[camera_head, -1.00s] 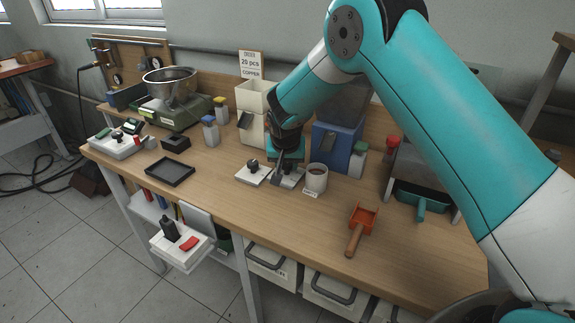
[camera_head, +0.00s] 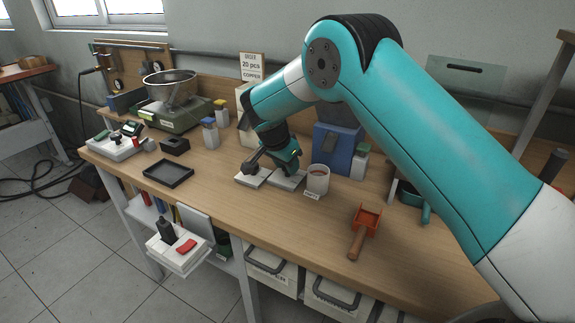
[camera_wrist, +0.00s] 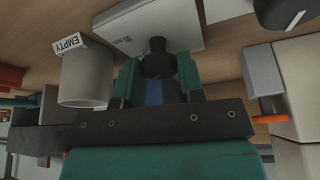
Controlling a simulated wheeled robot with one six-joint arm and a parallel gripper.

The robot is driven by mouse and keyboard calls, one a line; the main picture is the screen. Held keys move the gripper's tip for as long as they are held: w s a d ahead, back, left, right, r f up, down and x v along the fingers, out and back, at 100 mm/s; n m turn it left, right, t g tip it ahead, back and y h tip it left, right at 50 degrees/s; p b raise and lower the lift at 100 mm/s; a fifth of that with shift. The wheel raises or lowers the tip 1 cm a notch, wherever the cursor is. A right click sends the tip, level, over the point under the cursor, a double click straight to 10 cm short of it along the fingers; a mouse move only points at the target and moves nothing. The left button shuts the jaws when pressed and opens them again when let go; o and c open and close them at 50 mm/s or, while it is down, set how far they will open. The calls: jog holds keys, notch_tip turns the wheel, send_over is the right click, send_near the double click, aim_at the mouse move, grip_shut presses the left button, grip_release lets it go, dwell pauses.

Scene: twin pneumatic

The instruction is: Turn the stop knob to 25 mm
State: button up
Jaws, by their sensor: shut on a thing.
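Two white plates lie side by side on the bench, a left plate (camera_head: 250,179) and a right plate (camera_head: 287,181). My gripper (camera_head: 284,170) is over the right plate, the one beside the cup. In the wrist view my gripper (camera_wrist: 157,80) has its teal fingers on both sides of a dark round knob (camera_wrist: 157,60) and is shut on it. The knob stands on a white plate (camera_wrist: 165,22) with small print too fine to read surely. Another dark knob (camera_wrist: 285,12) shows at the top right. The knob's setting cannot be read.
A white cup (camera_head: 318,179) with a tag stands right of the plates; in the wrist view its tag reads EMPTY (camera_wrist: 71,43). A blue box (camera_head: 333,150) stands behind. A red scoop (camera_head: 366,220) lies to the front right, a black tray (camera_head: 168,173) to the left.

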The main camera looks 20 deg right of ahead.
dwell(0.5)
jog(key=o, duration=0.9)
jog(key=v, duration=1.7)
jog(key=shift+r, duration=0.15)
jog(key=shift+a, duration=0.1)
jog(key=s+d+r+n+y, duration=0.2)
jog(key=s+n, duration=0.3)
jog(key=s, duration=0.1)
jog(key=s+d+r+n+y, duration=0.1)
jog(key=s+r+n, duration=0.1)
jog(key=s+n, duration=0.3)
jog(key=s+a+f+n+g+y, duration=0.1)
jog(key=s+n+y, duration=0.4)
jog(key=s, duration=2)
jog(key=f+n+g, duration=0.1)
jog(key=n, duration=0.3)
jog(key=shift+s+a, duration=0.3)
jog(key=shift+s, duration=0.1)
